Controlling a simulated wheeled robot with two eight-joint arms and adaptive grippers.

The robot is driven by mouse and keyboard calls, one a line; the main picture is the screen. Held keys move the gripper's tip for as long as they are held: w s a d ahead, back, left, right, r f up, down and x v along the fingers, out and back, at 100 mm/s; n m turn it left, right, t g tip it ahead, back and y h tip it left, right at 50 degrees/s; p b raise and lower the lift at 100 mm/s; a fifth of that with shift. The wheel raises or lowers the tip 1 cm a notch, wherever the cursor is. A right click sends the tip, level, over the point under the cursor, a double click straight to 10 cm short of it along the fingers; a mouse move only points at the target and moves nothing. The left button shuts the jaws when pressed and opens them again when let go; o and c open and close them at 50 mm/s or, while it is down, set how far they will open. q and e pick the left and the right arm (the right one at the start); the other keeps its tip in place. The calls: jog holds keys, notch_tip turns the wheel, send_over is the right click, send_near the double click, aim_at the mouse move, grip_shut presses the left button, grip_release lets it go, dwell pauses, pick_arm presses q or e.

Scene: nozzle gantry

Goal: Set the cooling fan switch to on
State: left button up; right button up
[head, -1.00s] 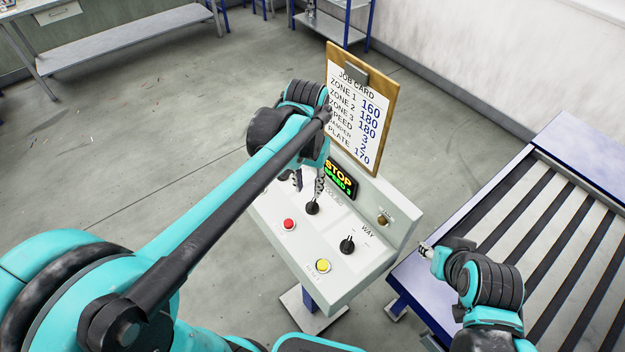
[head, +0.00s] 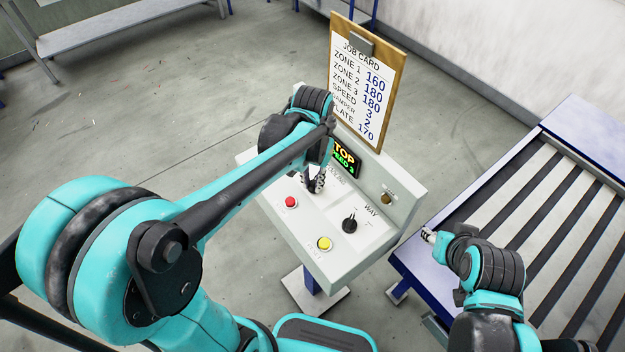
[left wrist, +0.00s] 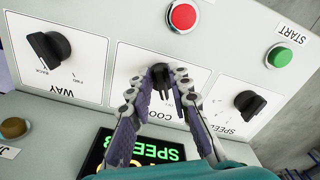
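The cooling fan switch, a black rotary knob (left wrist: 160,73), sits on a white plate with partly hidden "COO..." lettering, upside down in the left wrist view. My left gripper (left wrist: 158,82) has a finger on each side of this knob, with the tips near the panel and small gaps seeming to show beside it. In the head view my left gripper (head: 315,186) is down at the panel and hides most of the knob. The knob's exact setting is hard to read. My right gripper (head: 428,235) is away to the right; its fingers are too small to judge.
The control panel (head: 300,255) also carries the WAY knob (head: 349,224), the SPEED knob (left wrist: 249,104), a red button (head: 291,202), a yellow button (head: 324,243) and a green START button (left wrist: 279,56). A display (head: 345,158) and job card (head: 366,90) stand behind. A roller conveyor (head: 420,265) is at right.

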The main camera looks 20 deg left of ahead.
pick_arm(q)
grip_shut()
jog(key=shift+m, duration=0.3)
jog(key=m, duration=0.3)
jog(key=m+p, duration=0.1)
jog(key=m, duration=0.1)
jog(key=shift+w+a, duration=0.1)
jog(key=shift+a, duration=0.2)
jog(key=m, duration=0.4)
jog(key=m+p, duration=0.1)
jog(key=m, duration=0.1)
jog(key=shift+w+a, duration=0.15)
jog(key=shift+w, duration=0.1)
jog(key=shift+m, duration=0.3)
jog(key=o, duration=0.6)
grip_release()
jog(key=shift+c, duration=0.2)
